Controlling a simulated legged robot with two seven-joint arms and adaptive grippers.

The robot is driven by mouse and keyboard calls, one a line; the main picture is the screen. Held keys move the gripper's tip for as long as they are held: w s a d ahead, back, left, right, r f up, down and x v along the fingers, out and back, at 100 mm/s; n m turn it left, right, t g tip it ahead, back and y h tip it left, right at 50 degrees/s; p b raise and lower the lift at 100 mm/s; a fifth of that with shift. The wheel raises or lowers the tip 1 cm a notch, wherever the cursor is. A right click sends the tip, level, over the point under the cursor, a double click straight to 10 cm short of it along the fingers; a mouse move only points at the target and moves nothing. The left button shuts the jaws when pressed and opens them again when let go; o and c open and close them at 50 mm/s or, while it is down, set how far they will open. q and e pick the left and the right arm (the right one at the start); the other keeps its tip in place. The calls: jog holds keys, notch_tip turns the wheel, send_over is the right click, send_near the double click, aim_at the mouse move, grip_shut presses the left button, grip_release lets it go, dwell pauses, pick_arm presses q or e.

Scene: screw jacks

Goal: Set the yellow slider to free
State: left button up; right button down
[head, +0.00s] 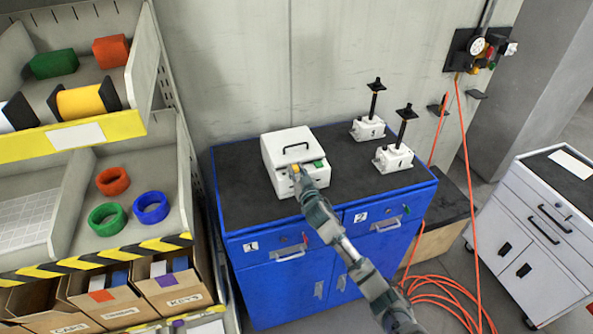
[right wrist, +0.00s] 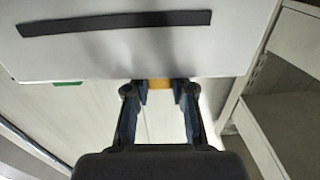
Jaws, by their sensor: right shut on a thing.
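A white box (head: 284,147) with a black handle on its lid stands on the dark top of the blue cabinet. The yellow slider (head: 296,168) is on the front of the box, mostly covered by my right gripper (head: 298,176). In the right wrist view, the slider shows as a yellow-orange strip (right wrist: 158,83) between the two fingertips of the right gripper (right wrist: 160,92), under the edge of the white lid. The right gripper is shut on the slider. Any markings beside the slider are hidden. My left gripper is out of view.
A green part (head: 319,163) is on the box front, right of the slider. Two white screw jacks (head: 393,158) (head: 368,128) stand to the right on the blue cabinet (head: 280,285). A shelf with spools (head: 82,101) is at left; orange hose (head: 470,180) hangs at right.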

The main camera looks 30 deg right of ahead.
aim_at(301, 161)
jog(key=shift+s+d+r+p, duration=0.1)
jog(key=shift+s+d+p, duration=0.1)
jog(key=shift+d, duration=0.6)
jog(key=shift+s+d+r+p, duration=0.1)
jog(key=shift+d+p, duration=0.05)
jog(key=shift+d, duration=0.6)
jog(key=c, duration=1)
grip_release()
jog(key=shift+o, duration=0.2)
jog(key=shift+f, duration=0.15)
jog(key=v, duration=1.2)
jog(key=shift+f, duration=0.1)
